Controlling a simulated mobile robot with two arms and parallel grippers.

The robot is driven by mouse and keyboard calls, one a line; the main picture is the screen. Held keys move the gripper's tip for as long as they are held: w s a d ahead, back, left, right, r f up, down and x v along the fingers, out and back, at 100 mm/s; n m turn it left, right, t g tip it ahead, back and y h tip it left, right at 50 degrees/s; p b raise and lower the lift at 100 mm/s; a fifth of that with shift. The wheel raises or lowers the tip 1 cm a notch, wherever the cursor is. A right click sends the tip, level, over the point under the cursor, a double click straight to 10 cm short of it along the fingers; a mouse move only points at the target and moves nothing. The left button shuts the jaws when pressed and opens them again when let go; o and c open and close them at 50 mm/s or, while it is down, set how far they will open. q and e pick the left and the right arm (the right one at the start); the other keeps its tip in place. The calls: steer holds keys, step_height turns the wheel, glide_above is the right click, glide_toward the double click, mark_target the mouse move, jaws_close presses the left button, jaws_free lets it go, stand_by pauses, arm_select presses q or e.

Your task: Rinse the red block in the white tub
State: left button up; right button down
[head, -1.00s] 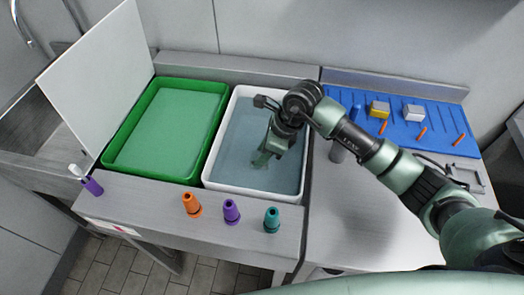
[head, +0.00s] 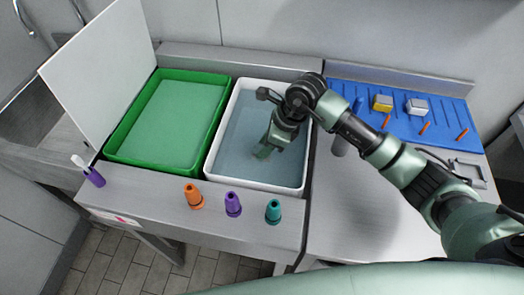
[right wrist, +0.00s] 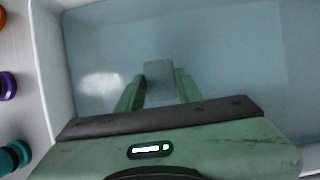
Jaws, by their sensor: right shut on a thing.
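The white tub (head: 209,160) holds water and stands in the middle of the bench; its rim and wall also show in the right wrist view (right wrist: 45,65). My right gripper (head: 264,152) reaches down into the tub with its fingers in the water. In the right wrist view its fingers (right wrist: 159,88) are shut on a block (right wrist: 158,70) that looks grey through the water. I see no red on it, and no red block shows anywhere else. My left gripper is not in view.
A green tub (head: 112,152) stands left of the white one, beside an upright white panel (head: 100,80).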

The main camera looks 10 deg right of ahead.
stand_by(0.4)
step_height(320, 180, up, 12)
steer(key=p, duration=0.6)
steer(key=shift+f+p, duration=0.2)
steer(key=shift+p, duration=0.1)
steer(key=shift+r, duration=0.1)
stand_by(1.2)
step_height(320, 180, up, 4)
steer(key=shift+f+p, duration=0.1)
steer(key=shift+p, duration=0.75)
